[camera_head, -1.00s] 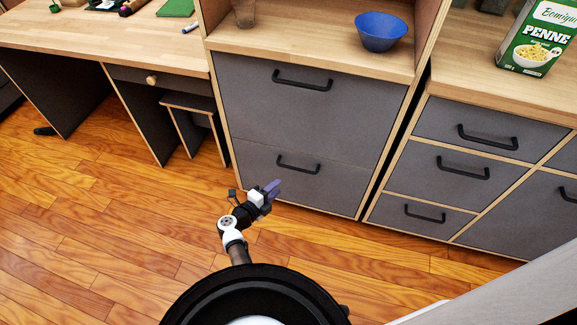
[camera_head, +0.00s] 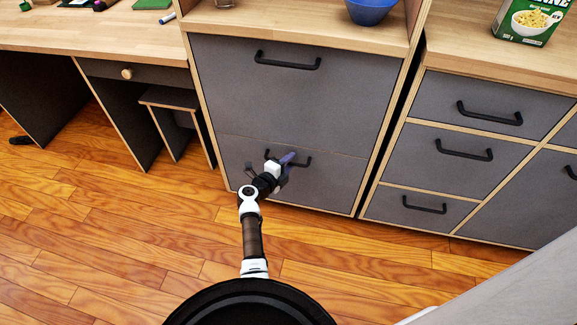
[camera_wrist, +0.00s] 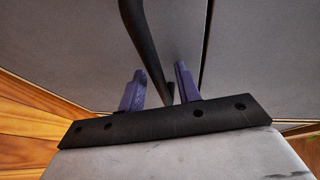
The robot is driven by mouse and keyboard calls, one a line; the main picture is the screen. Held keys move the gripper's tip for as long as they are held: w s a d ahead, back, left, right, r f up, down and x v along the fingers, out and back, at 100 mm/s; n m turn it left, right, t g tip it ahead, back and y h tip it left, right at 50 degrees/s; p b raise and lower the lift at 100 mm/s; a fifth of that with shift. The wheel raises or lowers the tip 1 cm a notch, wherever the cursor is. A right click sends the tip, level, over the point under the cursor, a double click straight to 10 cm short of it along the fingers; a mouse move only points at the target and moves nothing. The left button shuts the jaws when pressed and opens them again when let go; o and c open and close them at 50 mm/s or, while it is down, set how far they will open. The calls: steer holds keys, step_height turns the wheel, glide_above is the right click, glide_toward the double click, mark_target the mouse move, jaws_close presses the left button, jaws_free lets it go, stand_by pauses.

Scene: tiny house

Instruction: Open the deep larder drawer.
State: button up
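The tall grey larder cabinet has two drawer fronts, both closed. The upper front (camera_head: 285,100) looks taller and has a black bar handle (camera_head: 287,61). The lower front (camera_head: 325,185) has a similar handle (camera_head: 303,160), partly hidden by my gripper. My gripper (camera_head: 287,161), with purple fingers, is at that lower handle. In the wrist view my gripper (camera_wrist: 159,82) has its fingers apart, with the black handle bar (camera_wrist: 143,40) running between them. Gaps show beside the bar, so the fingers do not look clamped on it.
A second grey drawer unit (camera_head: 445,160) stands at the right, closed. A desk (camera_head: 90,35) and a small stool (camera_head: 170,98) are at the left. A blue bowl (camera_head: 370,12) and a pasta box (camera_head: 527,22) stand on the worktops. The wooden floor (camera_head: 330,240) before the cabinet is clear.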

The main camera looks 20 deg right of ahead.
jaws_close()
stand_by(0.5)
